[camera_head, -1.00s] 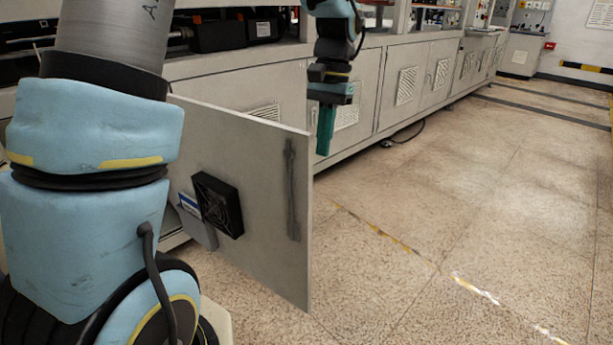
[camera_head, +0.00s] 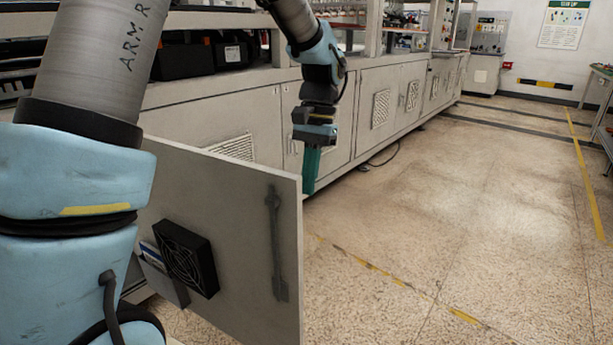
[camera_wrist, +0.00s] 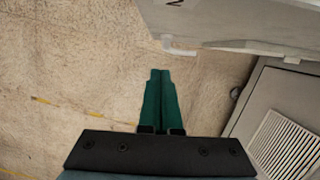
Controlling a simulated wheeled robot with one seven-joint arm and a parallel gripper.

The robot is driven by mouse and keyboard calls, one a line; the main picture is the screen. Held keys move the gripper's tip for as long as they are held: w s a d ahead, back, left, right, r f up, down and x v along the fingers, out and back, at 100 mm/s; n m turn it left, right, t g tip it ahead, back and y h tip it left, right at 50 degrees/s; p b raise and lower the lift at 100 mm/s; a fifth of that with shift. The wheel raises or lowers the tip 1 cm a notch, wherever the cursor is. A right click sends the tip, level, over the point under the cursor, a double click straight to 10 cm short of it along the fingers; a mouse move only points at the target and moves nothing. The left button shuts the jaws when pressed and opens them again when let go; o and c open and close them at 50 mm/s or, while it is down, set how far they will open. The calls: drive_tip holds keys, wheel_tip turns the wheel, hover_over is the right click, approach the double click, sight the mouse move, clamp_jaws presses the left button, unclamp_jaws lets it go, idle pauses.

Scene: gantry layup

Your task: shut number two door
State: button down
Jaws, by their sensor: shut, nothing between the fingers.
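The open cabinet door (camera_head: 235,220) is a pale grey panel standing out from the cabinet row, its inner face toward the head camera. That face carries a black fan, a document pocket and a dark vertical bar. In the wrist view the door (camera_wrist: 250,22) crosses the top right, with a pale handle (camera_wrist: 182,48) and a partly cut-off dark mark. My gripper (camera_head: 309,186) points down just past the door's free edge, on the outer-face side. Its green fingers (camera_wrist: 160,73) are together and empty, with a gap to the door in the wrist view.
The grey cabinet row (camera_head: 345,120) runs away to the right with closed, louvred doors. A dark cable (camera_head: 383,155) lies on the floor at its foot. The speckled floor (camera_head: 440,210) to the right is clear, with worn yellow lines. A bench (camera_head: 603,120) stands at the far right.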

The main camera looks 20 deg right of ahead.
sight(295, 218)
drive_tip(key=shift+s+a+f+b, duration=0.15)
drive_tip(key=shift+s+a+f, duration=0.5)
drive_tip(key=shift+f, duration=0.35)
drive_tip(key=shift+s+a+f+b, duration=0.1)
drive_tip(key=shift+s+a+f, duration=0.4)
drive_tip(key=shift+a+f, duration=0.4)
drive_tip(key=shift+s+a+f+b, duration=0.15)
drive_tip(key=shift+s+a+f, duration=0.45)
drive_tip(key=shift+f, duration=0.45)
